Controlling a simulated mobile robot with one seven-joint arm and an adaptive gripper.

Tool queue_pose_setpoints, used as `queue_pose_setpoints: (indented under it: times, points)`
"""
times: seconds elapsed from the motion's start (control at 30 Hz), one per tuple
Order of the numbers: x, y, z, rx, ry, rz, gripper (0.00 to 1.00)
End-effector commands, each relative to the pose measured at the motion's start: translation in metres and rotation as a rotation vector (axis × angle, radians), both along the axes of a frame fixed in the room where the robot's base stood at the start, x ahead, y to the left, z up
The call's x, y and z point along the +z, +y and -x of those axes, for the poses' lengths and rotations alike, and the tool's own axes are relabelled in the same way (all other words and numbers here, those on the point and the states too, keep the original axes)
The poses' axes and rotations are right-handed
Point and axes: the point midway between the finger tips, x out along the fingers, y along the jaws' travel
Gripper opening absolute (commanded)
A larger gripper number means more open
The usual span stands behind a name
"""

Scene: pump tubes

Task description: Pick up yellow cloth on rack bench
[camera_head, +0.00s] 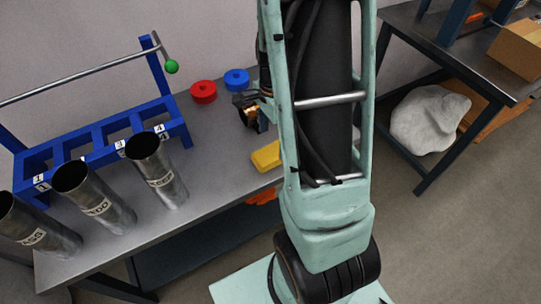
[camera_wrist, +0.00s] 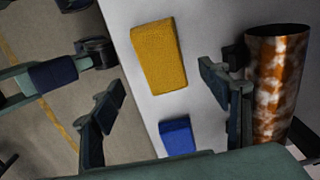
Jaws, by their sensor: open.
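The yellow cloth (camera_head: 266,156) is a folded, block-like piece lying flat on the grey rack bench (camera_head: 225,140), close to its right edge. It is partly hidden by my own structure in the head view. In the wrist view the yellow cloth (camera_wrist: 159,57) shows whole, near the bench edge. My gripper (camera_wrist: 168,104) is open and empty, its fingers spread left and right in the wrist view. The cloth appears ahead of the gap between them, apart from both. In the head view my gripper is mostly hidden.
A rusty copper-coloured tube (camera_wrist: 276,85) stands close beside the right finger. A blue piece (camera_wrist: 177,137) lies near the bench edge.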

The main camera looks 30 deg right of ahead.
Motion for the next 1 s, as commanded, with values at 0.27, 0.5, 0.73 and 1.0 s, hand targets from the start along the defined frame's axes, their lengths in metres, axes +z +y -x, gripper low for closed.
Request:
queue_pose_setpoints:
  times: [0.27,0.5,0.73,1.0]
  points:
    - [-0.027,0.002,0.0,0.001,0.001,0.0,0.7]
    - [-0.059,0.005,-0.001,0.0,0.0,0.0,0.7]
    - [-0.063,0.005,-0.002,0.001,-0.002,0.001,0.7]
    - [-0.062,0.005,-0.002,0.001,-0.002,0.001,0.48]
